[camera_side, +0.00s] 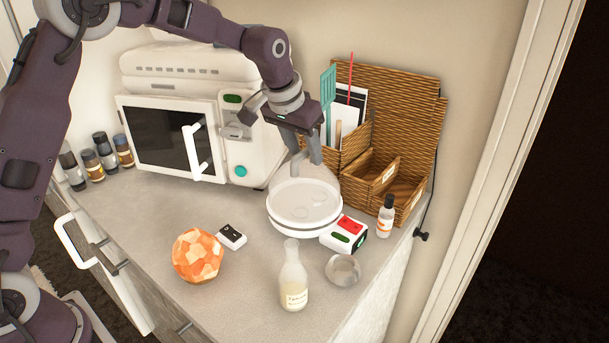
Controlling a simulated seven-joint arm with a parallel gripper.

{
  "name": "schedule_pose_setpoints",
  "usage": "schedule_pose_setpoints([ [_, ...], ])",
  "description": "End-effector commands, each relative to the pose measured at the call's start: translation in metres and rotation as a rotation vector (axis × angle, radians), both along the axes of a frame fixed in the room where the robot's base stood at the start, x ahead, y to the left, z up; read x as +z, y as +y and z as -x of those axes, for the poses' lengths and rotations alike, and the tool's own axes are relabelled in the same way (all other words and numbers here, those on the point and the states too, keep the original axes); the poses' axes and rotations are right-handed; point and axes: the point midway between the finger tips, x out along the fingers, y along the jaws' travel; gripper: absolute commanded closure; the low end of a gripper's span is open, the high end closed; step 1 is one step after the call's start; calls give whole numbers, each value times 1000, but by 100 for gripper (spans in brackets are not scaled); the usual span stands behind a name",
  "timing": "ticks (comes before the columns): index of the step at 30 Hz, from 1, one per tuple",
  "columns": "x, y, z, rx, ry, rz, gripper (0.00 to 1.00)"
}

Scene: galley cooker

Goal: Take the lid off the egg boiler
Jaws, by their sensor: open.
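The egg boiler (304,218) is a round white appliance on the counter, right of centre. Its lid (305,185) looks like a pale, see-through dome over the white base, and its outline is faint. Round shapes show through inside. My gripper (304,158) points down just above the top of the lid, with its two fingers apart. I cannot tell whether the fingers touch the lid or stand around its top.
A white microwave (170,135) stands behind left, wicker organisers (400,130) behind right.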

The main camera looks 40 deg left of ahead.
Motion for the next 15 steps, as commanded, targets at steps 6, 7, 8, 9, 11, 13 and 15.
schedule_pose_setpoints([
  [6,-6,0,-2,0,-1,0,56],
  [7,-6,0,-2,0,-1,0,56],
  [8,-6,0,-2,0,-1,0,58],
  [9,-6,0,-2,0,-1,0,66],
  [11,-5,0,-2,0,-1,0,78],
  [13,-5,0,-2,0,-1,0,92],
  [15,-5,0,-2,0,-1,0,100],
])
